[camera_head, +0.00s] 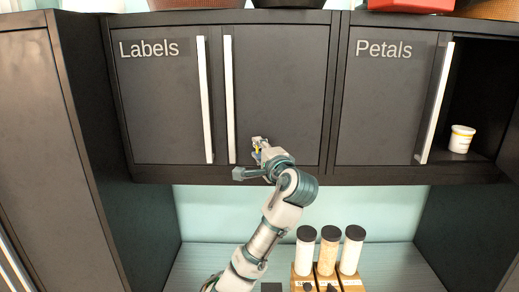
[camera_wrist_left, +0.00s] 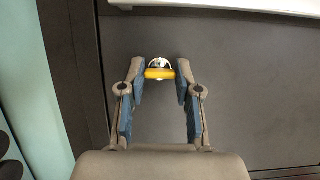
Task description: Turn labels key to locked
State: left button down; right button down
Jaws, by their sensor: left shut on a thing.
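The Labels cabinet (camera_head: 158,105) has two dark doors, both closed, with long pale handles side by side. A yellow key (camera_wrist_left: 160,74) sits in a round silver lock (camera_wrist_left: 160,62) on the dark door face in the left wrist view. The key looks crosswise in that view; I cannot tell if the lock is locked. My left gripper (camera_head: 258,151) is at the lower part of the right-hand Labels door. My right gripper is not in view.
The Petals cabinet (camera_head: 385,105) on the right stands partly open, with a white tub (camera_head: 461,139) inside. Several black-lidded jars (camera_head: 328,250) stand on the counter (camera_head: 385,268) below. A pale door handle (camera_wrist_left: 230,6) runs close above the lock in the left wrist view.

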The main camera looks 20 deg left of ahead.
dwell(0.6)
pick_arm(q)
jog(key=c, duration=1)
grip_release()
jog(key=shift+w, duration=0.1)
jog(key=shift+o, duration=1)
jog(key=shift+w+f, duration=0.15)
jog(key=shift+w, duration=0.05)
jog(key=shift+s, duration=0.1)
jog(key=v, duration=1.2)
jog(key=shift+d, duration=0.2)
jog(key=shift+w+a, duration=0.15)
jog(key=shift+w, duration=0.1)
